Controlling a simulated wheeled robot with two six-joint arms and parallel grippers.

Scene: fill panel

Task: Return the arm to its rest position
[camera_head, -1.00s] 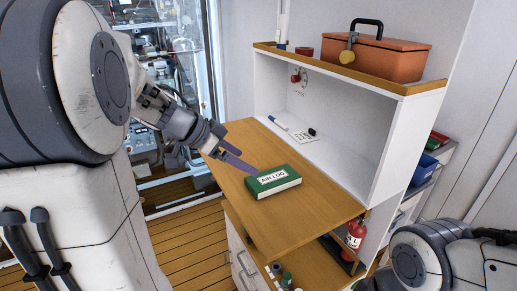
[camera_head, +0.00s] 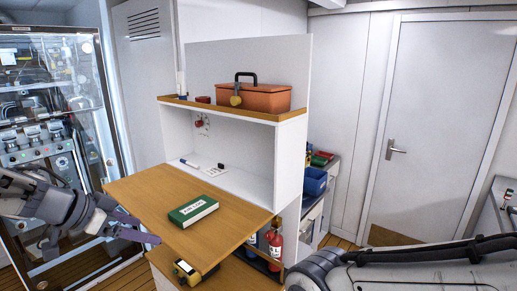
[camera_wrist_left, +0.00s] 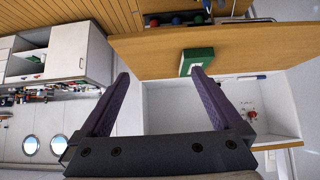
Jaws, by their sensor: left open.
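My left gripper (camera_head: 140,228) reaches in from the left, beside the left edge of the wooden desk top. Its two purple fingers are spread with nothing between them. In the left wrist view the open fingers (camera_wrist_left: 160,73) point at the desk. The green AIR LOG book (camera_head: 193,211) lies flat on the desk top (camera_head: 150,192), to the right of the gripper and apart from it. It also shows in the left wrist view (camera_wrist_left: 194,61), beyond the right finger. My right arm's links show at the bottom right, but its gripper is out of view.
An orange toolbox (camera_head: 262,97) with a padlock sits on the upper shelf. A red extinguisher (camera_head: 275,243) stands below the desk's right side. A yellow-and-black device (camera_head: 187,272) is under the front edge. A glass-fronted cabinet (camera_head: 45,130) stands behind my left arm. A closed door (camera_head: 440,130) is at right.

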